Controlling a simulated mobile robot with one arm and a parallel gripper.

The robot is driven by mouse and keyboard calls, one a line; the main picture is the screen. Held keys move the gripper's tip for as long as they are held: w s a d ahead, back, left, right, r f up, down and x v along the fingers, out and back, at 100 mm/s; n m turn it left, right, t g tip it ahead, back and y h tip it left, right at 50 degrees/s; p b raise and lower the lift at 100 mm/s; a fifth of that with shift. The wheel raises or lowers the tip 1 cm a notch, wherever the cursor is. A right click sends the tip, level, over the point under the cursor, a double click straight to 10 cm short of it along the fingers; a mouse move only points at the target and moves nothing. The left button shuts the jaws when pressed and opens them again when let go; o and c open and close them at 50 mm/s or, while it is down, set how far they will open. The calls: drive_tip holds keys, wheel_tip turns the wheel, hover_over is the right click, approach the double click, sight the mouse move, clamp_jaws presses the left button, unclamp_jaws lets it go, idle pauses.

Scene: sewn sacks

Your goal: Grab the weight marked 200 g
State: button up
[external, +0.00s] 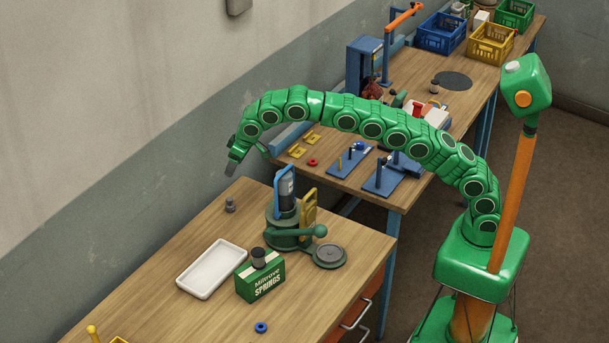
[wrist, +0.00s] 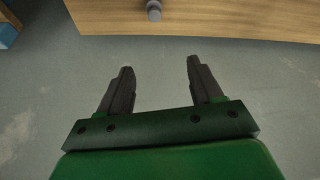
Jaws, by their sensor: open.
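A small grey knobbed weight (external: 230,205) stands upright on the near wooden table, close to its far edge. It also shows at the top of the wrist view, as a grey weight (wrist: 154,10) near the table edge. A dark weight-like piece (external: 258,258) sits on the green springs box. I cannot read a 200 g mark on either. My gripper (external: 232,168) is open and empty, above and apart from the grey weight. In the wrist view its two dark fingers (wrist: 160,66) are spread, with only floor or wall behind them.
A green press-like device (external: 288,232) stands right of the grey weight. A white tray (external: 212,268) and a green springs box (external: 260,282) lie nearer. A second bench (external: 345,192) with tools and crates stands behind. Table around the grey weight is clear.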

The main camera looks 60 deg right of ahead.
hover_over(231, 199)
drive_tip(key=s, duration=0.3)
wheel_tip(231, 199, down, 11)
drive_tip(key=shift+w+d+x, duration=0.1)
drive_tip(key=shift+d+x, duration=0.05)
drive_tip(key=shift+x, duration=1.2)
drive_tip(key=shift+w+d+x, duration=0.1)
drive_tip(key=shift+x, duration=1.2)
drive_tip(key=shift+w+d+x, duration=0.1)
drive_tip(key=shift+d+x, duration=0.05)
drive_tip(key=shift+x, duration=1.2)
drive_tip(key=shift+r, duration=0.15)
clamp_jaws()
